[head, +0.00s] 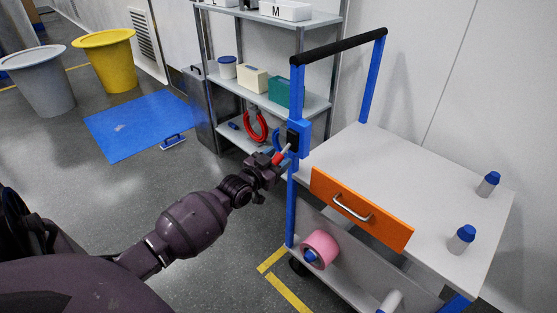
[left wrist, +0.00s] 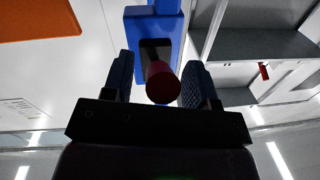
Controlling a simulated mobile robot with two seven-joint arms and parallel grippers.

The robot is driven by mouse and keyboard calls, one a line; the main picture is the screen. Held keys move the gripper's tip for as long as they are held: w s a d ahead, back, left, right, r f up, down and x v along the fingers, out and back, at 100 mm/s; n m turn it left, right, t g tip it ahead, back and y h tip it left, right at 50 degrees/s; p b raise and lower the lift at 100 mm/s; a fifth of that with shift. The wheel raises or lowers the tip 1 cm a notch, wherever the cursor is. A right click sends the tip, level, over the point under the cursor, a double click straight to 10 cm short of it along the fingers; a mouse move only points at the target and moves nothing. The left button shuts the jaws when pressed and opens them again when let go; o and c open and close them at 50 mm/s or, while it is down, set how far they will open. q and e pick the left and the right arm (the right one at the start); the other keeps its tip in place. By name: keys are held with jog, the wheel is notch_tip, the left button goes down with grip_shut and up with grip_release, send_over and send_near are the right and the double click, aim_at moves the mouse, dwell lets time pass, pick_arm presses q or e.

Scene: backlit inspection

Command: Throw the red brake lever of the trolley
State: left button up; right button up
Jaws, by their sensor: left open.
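The trolley has a blue frame, a black push handle (head: 340,46) and a white top (head: 400,165). A blue bracket with a black plate (head: 293,140) sits on its near left post. The brake lever (head: 283,154), with a red end, sticks out from it towards my left gripper (head: 270,164). In the left wrist view the round red lever end (left wrist: 162,88) shows between the two open fingers of my left gripper (left wrist: 160,78), below the blue bracket (left wrist: 154,24). I cannot tell whether a finger touches it. My right gripper is not in view.
The trolley has an orange drawer (head: 358,208), two bottles on top and a pink roll (head: 321,248) on its lower shelf. A grey shelf rack (head: 320,104) stands close behind. A blue mat (head: 140,122) and yellow bin (head: 104,62) are at left.

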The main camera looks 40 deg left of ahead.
pick_arm(q)
grip_shut()
dwell(0.3)
jog(key=shift+r, duration=0.1)
